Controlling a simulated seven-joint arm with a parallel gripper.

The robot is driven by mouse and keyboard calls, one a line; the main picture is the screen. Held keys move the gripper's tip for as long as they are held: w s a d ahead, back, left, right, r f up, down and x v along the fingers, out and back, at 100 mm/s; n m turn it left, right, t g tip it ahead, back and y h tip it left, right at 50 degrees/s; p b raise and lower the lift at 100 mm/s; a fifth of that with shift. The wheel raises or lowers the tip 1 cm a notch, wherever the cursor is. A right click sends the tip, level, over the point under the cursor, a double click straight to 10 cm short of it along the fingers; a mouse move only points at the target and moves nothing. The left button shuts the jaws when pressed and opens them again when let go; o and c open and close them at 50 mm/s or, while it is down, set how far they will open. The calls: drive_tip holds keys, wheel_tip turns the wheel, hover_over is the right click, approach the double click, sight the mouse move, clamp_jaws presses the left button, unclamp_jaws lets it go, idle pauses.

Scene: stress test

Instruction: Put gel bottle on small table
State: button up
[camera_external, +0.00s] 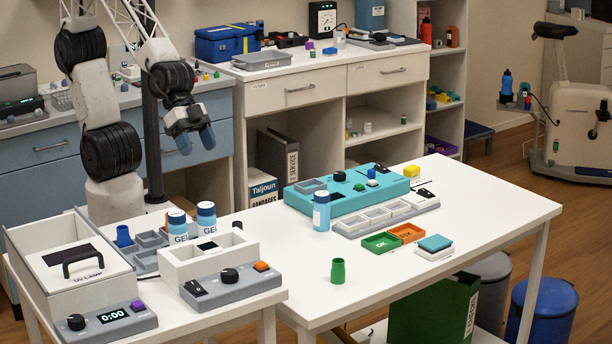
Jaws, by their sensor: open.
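My gripper (196,142), with blue fingertips, is open and empty, pointing down in the air above and behind the gel bottles. I cannot tell which table is called small.
Around the gel bottles are grey bins (147,259), a white box (210,256) and a UV lamp case (75,270). The larger table holds a teal case (345,192), a grey tray (385,216) and a green cup (338,271). Its front and right parts are clear.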

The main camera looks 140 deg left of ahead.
drive_tip(key=s+d+r+m+g, duration=0.1)
drive_tip(key=s+d+r+g, duration=0.1)
drive_tip(key=s, duration=0.6)
drive_tip(key=s+d+r+m+g, duration=0.2)
drive_tip(key=s+d+r+g, duration=0.1)
drive_tip(key=s+r, duration=0.3)
drive_tip(key=shift+s+d+h, duration=0.3)
drive_tip(key=shift+s+d, duration=0.35)
drive_tip(key=shift+s, duration=0.2)
drive_tip(key=shift+o, duration=0.6)
drive_tip(key=shift+f, duration=0.1)
